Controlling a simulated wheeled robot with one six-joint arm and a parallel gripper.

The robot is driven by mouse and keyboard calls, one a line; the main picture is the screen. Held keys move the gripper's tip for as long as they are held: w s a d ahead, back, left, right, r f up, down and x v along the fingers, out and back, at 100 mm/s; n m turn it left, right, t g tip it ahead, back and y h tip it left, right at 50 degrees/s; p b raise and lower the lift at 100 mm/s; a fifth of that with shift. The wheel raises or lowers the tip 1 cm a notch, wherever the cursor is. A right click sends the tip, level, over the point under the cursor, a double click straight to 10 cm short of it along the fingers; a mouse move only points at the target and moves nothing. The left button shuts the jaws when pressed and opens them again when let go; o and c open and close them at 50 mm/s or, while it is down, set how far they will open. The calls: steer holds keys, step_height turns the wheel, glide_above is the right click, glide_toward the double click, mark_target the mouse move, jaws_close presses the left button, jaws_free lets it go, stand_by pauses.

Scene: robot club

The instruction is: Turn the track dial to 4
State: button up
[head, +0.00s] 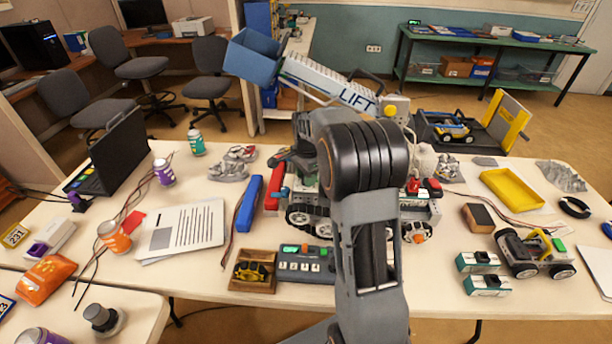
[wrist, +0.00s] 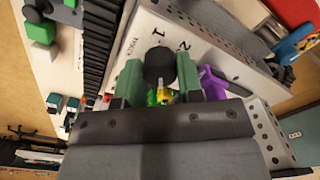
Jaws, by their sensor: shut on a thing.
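In the wrist view, the track dial (wrist: 159,64) is a round black knob on a white panel (wrist: 195,47) with printed numerals, of which 1 and 2 can be made out. My gripper (wrist: 160,76) has its two green-padded fingers shut on the knob, one on each side. I cannot tell which number the dial points to. In the head view, the tracked robot (head: 304,217) with the LIFT arm (head: 330,84) stands on the table, partly behind my arm. My gripper and the dial are hidden there.
A purple part (wrist: 212,82) lies close to the right finger in the wrist view. In the head view, a button box (head: 305,278), a wooden tray (head: 252,285), a blue bar (head: 248,203) and a yellow tray (head: 513,189) lie around the tracked robot.

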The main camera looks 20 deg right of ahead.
stand_by(0.3)
steer(key=o, duration=0.9)
steer(key=shift+o, duration=0.2)
step_height(320, 180, up, 14)
steer(key=shift+s+f, duration=0.1)
stand_by(0.3)
steer(key=s+a+f+n+t, duration=0.1)
steer(key=s+a+f+n, duration=0.1)
steer(key=s+n, duration=0.3)
steer(key=s+a+f+n+t, duration=0.1)
steer(key=s+a+f+n, duration=0.1)
steer(key=s+a+n, duration=0.3)
steer(key=s+a+f+n+t, duration=0.1)
steer(key=s+a+n, duration=0.3)
steer(key=s, duration=0.7)
steer(key=shift+s+f+n+t, duration=0.3)
steer(key=shift+s+f+n, duration=0.1)
steer(key=shift+f+n, duration=0.6)
